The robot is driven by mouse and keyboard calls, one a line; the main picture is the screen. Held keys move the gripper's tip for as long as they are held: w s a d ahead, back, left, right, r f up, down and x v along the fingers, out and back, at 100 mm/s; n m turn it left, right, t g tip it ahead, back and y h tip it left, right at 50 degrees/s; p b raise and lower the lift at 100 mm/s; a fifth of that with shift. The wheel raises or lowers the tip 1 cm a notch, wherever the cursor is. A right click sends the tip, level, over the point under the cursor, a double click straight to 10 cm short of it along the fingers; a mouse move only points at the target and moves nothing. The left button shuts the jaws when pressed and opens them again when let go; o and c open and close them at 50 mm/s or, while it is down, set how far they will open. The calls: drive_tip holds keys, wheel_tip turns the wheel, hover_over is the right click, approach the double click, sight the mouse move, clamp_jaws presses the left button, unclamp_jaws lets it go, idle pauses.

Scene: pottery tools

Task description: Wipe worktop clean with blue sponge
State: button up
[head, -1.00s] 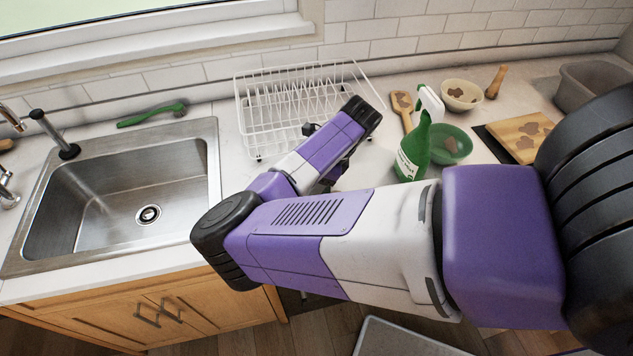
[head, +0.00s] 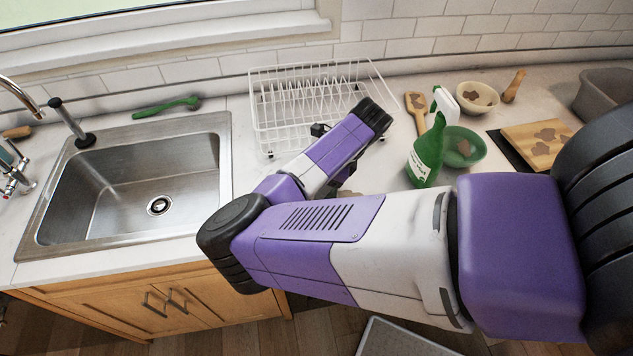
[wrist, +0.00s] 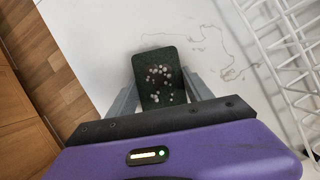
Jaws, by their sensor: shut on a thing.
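In the wrist view, my gripper (wrist: 159,88) is shut on a dark green-black, block-like sponge (wrist: 158,62) with a cluster of pale spots on its face. No blue shows on it. The sponge is over the white worktop (wrist: 95,45); I cannot tell whether it touches. A thin brownish stain outline (wrist: 228,72) lies on the worktop to the right of the sponge. A brown mark (head: 348,193) shows on the worktop just right of my forearm.
A white wire dish rack (head: 275,130) stands behind my arm. To the right are a green spray bottle (head: 427,155), a green bowl (head: 472,160), a cream bowl (head: 487,96) and a wooden board (head: 535,138). A sink (head: 70,205) is at left.

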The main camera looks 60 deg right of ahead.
sight(357, 194)
drive_tip(key=shift+s+d, duration=0.15)
drive_tip(key=shift+s, duration=1.25)
drive_tip(key=shift+s+d, duration=0.15)
drive_tip(key=shift+s, duration=1.25)
drive_tip(key=shift+c, duration=0.2)
drive_tip(key=shift+s+d, duration=0.95)
drive_tip(key=shift+s, duration=0.2)
drive_tip(key=shift+s+d, duration=0.9)
drive_tip(key=shift+s, duration=0.25)
drive_tip(key=shift+w+a, duration=0.1)
drive_tip(key=shift+w, duration=0.05)
drive_tip(key=shift+w+a, duration=0.9)
drive_tip(key=shift+w, duration=0.25)
drive_tip(key=shift+w+a, duration=0.9)
drive_tip(key=shift+w, duration=0.25)
drive_tip(key=shift+s+d+f, duration=0.1)
drive_tip(key=shift+s+d, duration=0.85)
drive_tip(key=shift+s, duration=0.3)
drive_tip(key=shift+s+d+f, duration=0.1)
drive_tip(key=shift+s+d, duration=0.85)
drive_tip(key=shift+s, duration=0.3)
